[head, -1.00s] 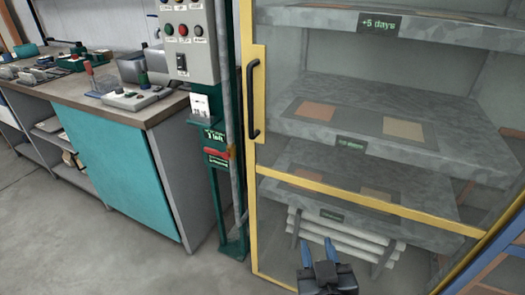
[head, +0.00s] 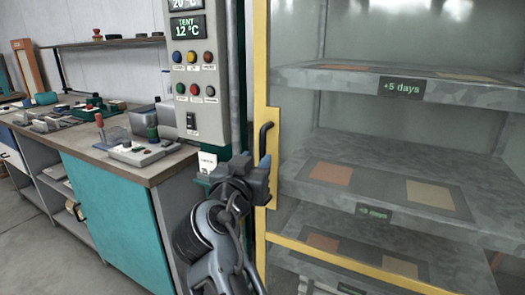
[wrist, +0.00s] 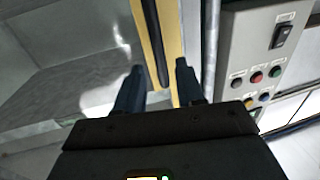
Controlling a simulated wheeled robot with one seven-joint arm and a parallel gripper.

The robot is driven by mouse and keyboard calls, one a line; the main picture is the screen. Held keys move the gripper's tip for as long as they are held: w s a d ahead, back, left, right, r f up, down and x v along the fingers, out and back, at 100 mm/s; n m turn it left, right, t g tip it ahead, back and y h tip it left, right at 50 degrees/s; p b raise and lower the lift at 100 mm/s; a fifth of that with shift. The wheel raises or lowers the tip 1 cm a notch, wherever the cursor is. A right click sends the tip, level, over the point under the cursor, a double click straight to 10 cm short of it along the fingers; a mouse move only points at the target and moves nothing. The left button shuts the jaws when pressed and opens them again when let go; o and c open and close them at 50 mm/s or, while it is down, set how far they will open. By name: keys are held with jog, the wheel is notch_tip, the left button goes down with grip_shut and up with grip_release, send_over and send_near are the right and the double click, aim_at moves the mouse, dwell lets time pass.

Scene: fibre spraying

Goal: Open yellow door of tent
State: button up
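The tent's yellow-framed clear door (head: 260,75) is on the right in the head view and looks shut. Its black bar handle (head: 265,135) is upright on the left edge of the frame. My gripper (head: 266,172) is at the lower part of this handle, which it partly hides. In the wrist view my gripper (wrist: 159,68) is open, with two blue-black fingers apart. The lower end of the black handle (wrist: 153,45) shows between the fingertips, in front of the yellow frame (wrist: 174,35). Neither finger visibly touches the handle.
A control box (head: 195,75) with coloured buttons and displays stands just left of the door. A workbench (head: 115,150) with a teal panel and several devices is further left. Grey shelves (head: 400,185) with coloured squares are inside the tent.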

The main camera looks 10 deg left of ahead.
aim_at(262, 153)
jog(key=w, duration=0.4)
jog(key=w+d, duration=0.1)
jog(key=w, duration=0.1)
jog(key=shift+p, duration=0.3)
jog(key=shift+s, duration=0.1)
grip_shut()
